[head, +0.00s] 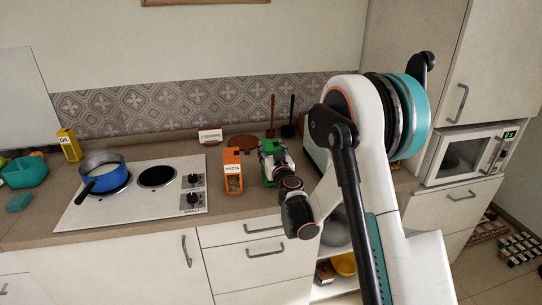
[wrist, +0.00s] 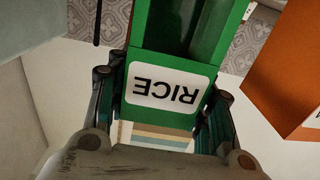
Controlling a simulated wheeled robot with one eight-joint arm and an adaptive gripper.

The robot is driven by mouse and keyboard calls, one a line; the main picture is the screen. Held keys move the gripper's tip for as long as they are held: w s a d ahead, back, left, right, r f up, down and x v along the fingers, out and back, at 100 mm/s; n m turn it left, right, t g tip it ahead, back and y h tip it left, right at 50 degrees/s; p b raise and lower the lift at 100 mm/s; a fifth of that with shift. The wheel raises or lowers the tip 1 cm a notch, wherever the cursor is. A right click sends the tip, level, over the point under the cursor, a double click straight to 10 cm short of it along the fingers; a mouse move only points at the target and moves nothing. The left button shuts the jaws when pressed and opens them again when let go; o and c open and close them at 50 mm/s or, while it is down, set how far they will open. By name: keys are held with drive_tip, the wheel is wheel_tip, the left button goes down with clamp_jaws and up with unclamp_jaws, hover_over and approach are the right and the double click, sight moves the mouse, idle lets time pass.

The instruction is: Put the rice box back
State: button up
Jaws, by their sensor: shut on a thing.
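The green rice box (head: 267,149) is upright on or just above the counter, right of the orange pasta box; I cannot tell whether its base touches. In the wrist view the rice box (wrist: 172,120) shows upside down, with its white RICE label facing me. My gripper (head: 277,166) is shut on the rice box, with a finger on either side of it. The fingers also show in the wrist view (wrist: 162,90). My gripper and arm hide part of the box in the head view.
The orange pasta box (head: 233,182) stands close on the left. Behind are a round brown board (head: 241,142), a small white sign (head: 210,136) and upright utensils (head: 291,115). The stove (head: 135,208) with a blue pot (head: 104,180) is further left. The microwave (head: 463,158) is right.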

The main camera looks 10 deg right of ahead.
drive_tip(key=shift+f, duration=0.55)
drive_tip(key=shift+f, duration=0.15)
drive_tip(key=o, duration=1.5)
drive_tip(key=shift+c, duration=0.2)
